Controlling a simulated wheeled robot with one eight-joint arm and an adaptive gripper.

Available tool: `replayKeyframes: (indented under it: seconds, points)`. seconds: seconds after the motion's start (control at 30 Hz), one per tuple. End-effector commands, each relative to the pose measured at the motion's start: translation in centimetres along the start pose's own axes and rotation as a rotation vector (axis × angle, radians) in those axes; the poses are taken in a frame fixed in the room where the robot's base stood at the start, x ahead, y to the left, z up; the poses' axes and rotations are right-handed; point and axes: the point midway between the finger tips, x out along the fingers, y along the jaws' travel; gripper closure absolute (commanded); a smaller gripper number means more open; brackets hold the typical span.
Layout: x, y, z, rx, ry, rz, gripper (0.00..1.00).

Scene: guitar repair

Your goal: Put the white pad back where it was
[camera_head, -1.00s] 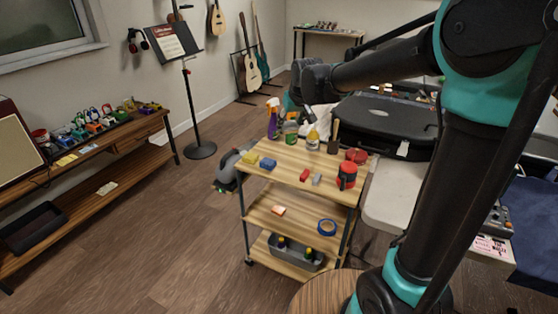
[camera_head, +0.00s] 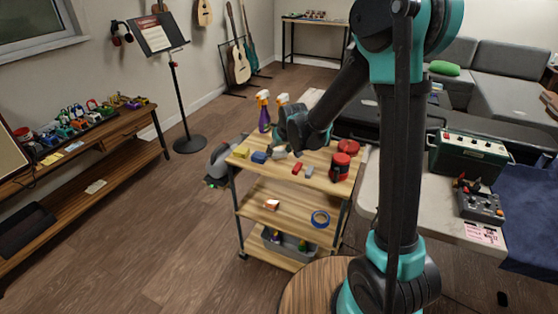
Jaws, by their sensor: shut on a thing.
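My gripper (camera_head: 281,150) is low over the top shelf of the wooden cart (camera_head: 268,176), just right of a blue block (camera_head: 259,157). It is seen from behind and is small here. A small pale patch shows at its fingertips, and I take it for the white pad (camera_head: 279,154); its shape is mostly hidden by the fingers. I cannot tell whether it touches the cart top.
The cart top also bears a yellow block (camera_head: 241,152), a red block (camera_head: 297,168), a grey block (camera_head: 309,171), a red-and-black can (camera_head: 340,167) and spray bottles (camera_head: 264,112). A blue tape roll (camera_head: 320,219) lies on the middle shelf.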

Motion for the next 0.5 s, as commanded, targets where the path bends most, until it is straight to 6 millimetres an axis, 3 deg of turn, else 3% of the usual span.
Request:
replayKeyframes:
  seconds: [0.3, 0.5]
  points:
    - [3.0, 0.0, 1.7, 0.000, 0.000, 0.000, 0.77]
    - [3.4, 0.0, 2.0, 0.000, 0.000, 0.000, 0.77]
